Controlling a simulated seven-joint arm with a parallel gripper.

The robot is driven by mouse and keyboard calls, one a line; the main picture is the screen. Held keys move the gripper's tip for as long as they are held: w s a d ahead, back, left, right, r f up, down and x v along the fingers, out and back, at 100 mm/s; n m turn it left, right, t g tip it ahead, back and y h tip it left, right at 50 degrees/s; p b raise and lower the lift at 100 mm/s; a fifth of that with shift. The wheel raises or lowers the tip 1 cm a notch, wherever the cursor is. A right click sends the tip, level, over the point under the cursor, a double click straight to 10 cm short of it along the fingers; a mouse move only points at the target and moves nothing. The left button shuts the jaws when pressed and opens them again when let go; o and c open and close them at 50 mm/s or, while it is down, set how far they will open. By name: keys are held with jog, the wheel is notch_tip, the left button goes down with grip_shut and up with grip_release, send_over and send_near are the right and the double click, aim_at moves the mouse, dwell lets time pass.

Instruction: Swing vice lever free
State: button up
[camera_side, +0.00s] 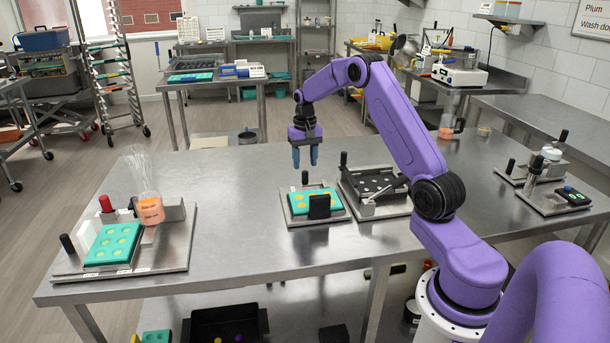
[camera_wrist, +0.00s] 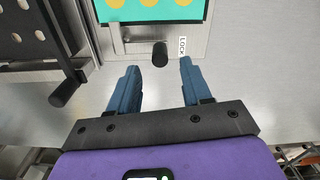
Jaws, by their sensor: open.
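The vice (camera_side: 333,217) is a metal fixture in the middle of the table, holding a teal mould (camera_side: 308,202) with yellow-orange rounds. Its lever has a black knob (camera_wrist: 160,54), seen beside a LOCK label (camera_wrist: 183,48) in the wrist view. The knob also shows as a small upright black post (camera_side: 304,177) in the side view. My gripper (camera_side: 304,164) has blue fingers pointing down above that knob. In the wrist view my gripper (camera_wrist: 158,72) is open and empty, with the knob lined up with the gap between the fingertips. They look apart from it.
A fixture with a black holed plate (camera_wrist: 22,32) and a black handle (camera_wrist: 68,88) stands close beside the vice. The table between is clear.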

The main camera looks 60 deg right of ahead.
aim_at(305, 172)
jog(key=shift+f, duration=2.8)
grip_shut()
